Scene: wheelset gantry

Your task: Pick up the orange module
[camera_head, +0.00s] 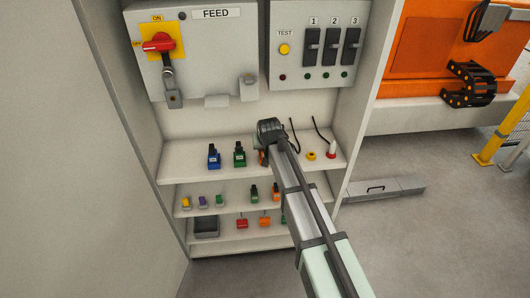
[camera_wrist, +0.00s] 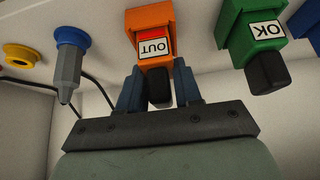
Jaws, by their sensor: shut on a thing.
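The orange module (camera_wrist: 150,20) carries a label reading OUT, upside down in the wrist view, and has a black end part. My gripper (camera_wrist: 159,88) has its two fingers on either side of the module's lower part, shut on it. In the head view, the orange module (camera_head: 262,158) shows only as a small orange patch beside my gripper (camera_head: 262,147), at the upper shelf; the arm hides most of it. I cannot tell whether the module touches the shelf.
On the upper shelf (camera_head: 180,165) stand a green module (camera_head: 239,155), labelled OK in the wrist view (camera_wrist: 250,25), and a blue module (camera_head: 214,156). A yellow ring (camera_head: 311,156) and a red-and-white piece (camera_head: 331,150) stand to the right. Lower shelves hold several small parts.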

